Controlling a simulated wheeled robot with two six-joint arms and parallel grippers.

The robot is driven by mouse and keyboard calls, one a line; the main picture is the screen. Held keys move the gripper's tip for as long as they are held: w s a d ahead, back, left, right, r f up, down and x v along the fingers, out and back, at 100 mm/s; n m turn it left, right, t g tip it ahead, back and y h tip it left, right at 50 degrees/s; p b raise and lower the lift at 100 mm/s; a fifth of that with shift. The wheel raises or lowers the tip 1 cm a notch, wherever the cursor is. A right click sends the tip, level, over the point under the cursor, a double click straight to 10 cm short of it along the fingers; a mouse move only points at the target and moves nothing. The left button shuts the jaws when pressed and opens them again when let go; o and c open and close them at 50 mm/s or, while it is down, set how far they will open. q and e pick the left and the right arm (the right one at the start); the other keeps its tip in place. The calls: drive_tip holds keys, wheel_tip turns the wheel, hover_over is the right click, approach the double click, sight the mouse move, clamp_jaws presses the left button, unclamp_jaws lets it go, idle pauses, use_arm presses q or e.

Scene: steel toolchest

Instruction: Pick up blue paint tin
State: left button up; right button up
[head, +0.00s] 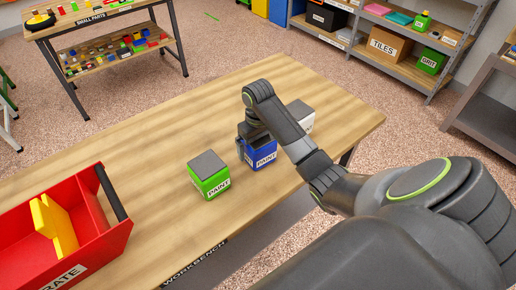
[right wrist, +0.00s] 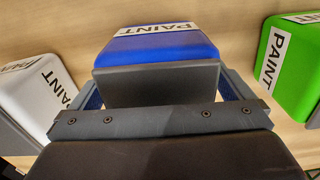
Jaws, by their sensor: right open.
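The blue paint tin (head: 262,156) stands on the workbench (head: 130,175), partly hidden behind my right arm. My right gripper (head: 252,142) is at the tin's top. In the right wrist view the tin's blue side with its PAINT label (right wrist: 160,45) and grey lid show between the two fingers of my right gripper (right wrist: 163,88). The fingers are open, one on each side of the tin; I cannot tell whether they touch it. My left gripper is not in view.
A green paint tin (head: 210,180) stands close by on the left, a white tin (head: 302,115) on the other side, partly hidden. A red crate (head: 110,235) with yellow pieces sits at the bench's left. The bench behind the tins is clear.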

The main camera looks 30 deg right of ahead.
drive_tip(key=c, duration=1)
drive_tip(key=shift+c, duration=0.7)
drive_tip(key=shift+r, duration=0.15)
